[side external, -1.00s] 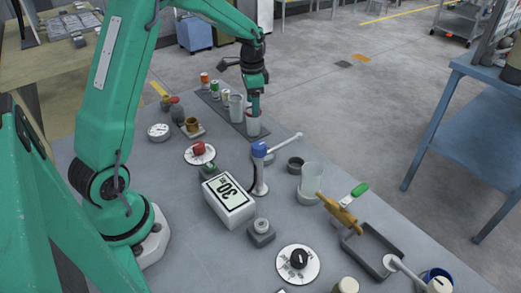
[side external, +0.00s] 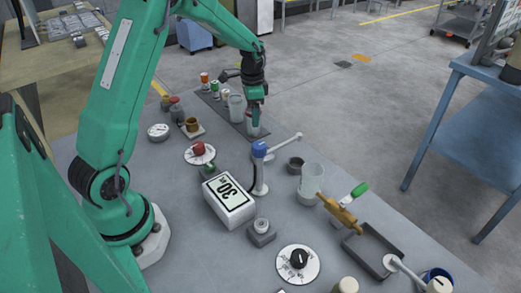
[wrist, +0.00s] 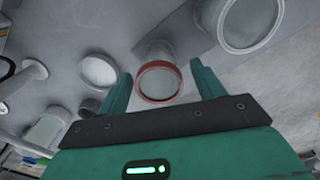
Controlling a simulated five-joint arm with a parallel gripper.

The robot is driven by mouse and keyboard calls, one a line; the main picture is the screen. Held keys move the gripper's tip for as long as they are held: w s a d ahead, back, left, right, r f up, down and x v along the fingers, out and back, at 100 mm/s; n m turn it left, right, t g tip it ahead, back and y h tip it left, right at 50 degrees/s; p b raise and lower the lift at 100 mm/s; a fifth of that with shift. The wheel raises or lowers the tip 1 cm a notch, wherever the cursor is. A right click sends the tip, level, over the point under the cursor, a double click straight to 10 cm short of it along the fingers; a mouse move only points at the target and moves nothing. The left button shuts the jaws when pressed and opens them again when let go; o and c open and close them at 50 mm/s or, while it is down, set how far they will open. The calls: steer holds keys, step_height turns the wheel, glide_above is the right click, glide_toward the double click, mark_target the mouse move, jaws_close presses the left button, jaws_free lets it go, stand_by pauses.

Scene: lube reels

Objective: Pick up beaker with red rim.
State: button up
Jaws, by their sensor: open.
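The beaker with the red rim (wrist: 159,82) is in the middle of the wrist view, with its round mouth facing the camera. It stands on the dark mat at the far part of the bench; in the side view its small visible body (side external: 253,131) shows just below my gripper (side external: 254,115). My gripper (wrist: 160,70) is open. In the wrist view one finger shows on each side of the beaker, with visible gaps. I hold nothing. The rim is mostly hidden by my gripper in the side view.
A larger grey beaker (side external: 235,108) stands close to the left of the red-rimmed one; it also shows in the wrist view (wrist: 240,22). Several small vials (side external: 205,82) are farther left. A blue-topped post (side external: 260,150) with a white arm stands nearer the camera.

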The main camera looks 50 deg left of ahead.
steer(key=shift+f, duration=2.3)
steer(key=c, duration=1)
